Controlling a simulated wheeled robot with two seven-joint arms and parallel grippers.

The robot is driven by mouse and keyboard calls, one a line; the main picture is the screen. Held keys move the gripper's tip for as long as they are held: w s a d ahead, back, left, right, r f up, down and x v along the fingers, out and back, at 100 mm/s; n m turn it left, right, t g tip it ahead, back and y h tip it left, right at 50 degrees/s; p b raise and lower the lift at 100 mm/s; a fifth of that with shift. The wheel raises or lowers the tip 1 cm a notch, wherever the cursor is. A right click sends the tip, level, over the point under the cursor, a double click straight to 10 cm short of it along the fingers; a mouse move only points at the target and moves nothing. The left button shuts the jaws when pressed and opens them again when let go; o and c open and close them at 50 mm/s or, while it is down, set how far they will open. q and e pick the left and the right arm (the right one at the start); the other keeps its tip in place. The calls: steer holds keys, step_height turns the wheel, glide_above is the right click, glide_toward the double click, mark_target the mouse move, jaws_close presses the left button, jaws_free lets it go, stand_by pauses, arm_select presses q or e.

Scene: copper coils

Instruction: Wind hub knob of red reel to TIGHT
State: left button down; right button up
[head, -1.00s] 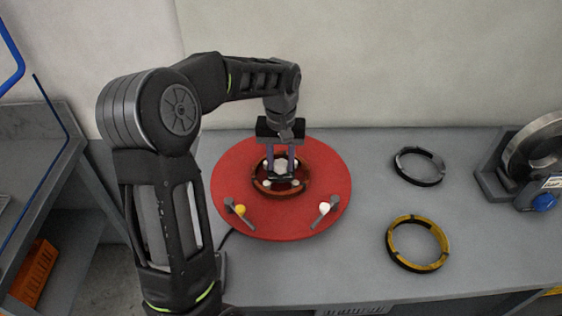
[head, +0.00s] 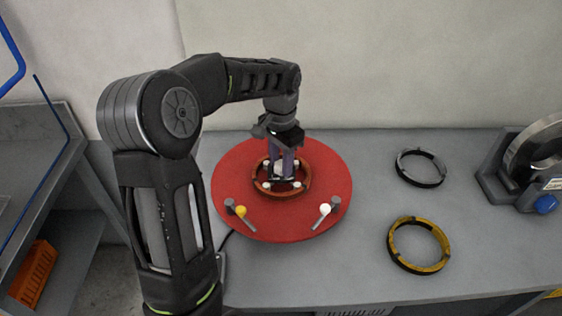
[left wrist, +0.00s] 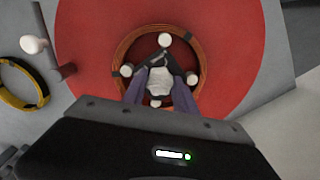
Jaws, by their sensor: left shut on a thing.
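The red reel (head: 235,168) is a flat red disc lying on the grey bench, with a copper coil ring (head: 259,187) around its centre. The pale hub knob (left wrist: 160,84) sits inside that ring. My left gripper (head: 282,176) points down over the hub, its two purple-grey fingers shut on the knob, one on each side in the left wrist view (left wrist: 158,85). Several white-tipped pegs stand around the hub near the ring. A yellow-tipped peg (head: 240,211) and a white-tipped peg (head: 325,209) are at the disc's front. The tight marking cannot be made out. My right gripper is out of view.
A black-and-grey ring (head: 420,167) and a yellow ring (head: 419,245) lie on the bench (head: 340,275) right of the reel. A metal device with a blue knob (head: 545,204) stands at the far right. An orange bin (head: 33,274) is at lower left.

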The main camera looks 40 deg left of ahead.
mark_target(281, 165)
arm_select(q)
steer(key=shift+w+r, duration=0.1)
stand_by(0.4)
steer(key=c, duration=1)
jaws_free()
steer(key=shift+o, duration=0.2)
step_height(281, 165, up, 8)
steer(key=shift+f+b, duration=0.15)
steer(key=shift+b, duration=0.4)
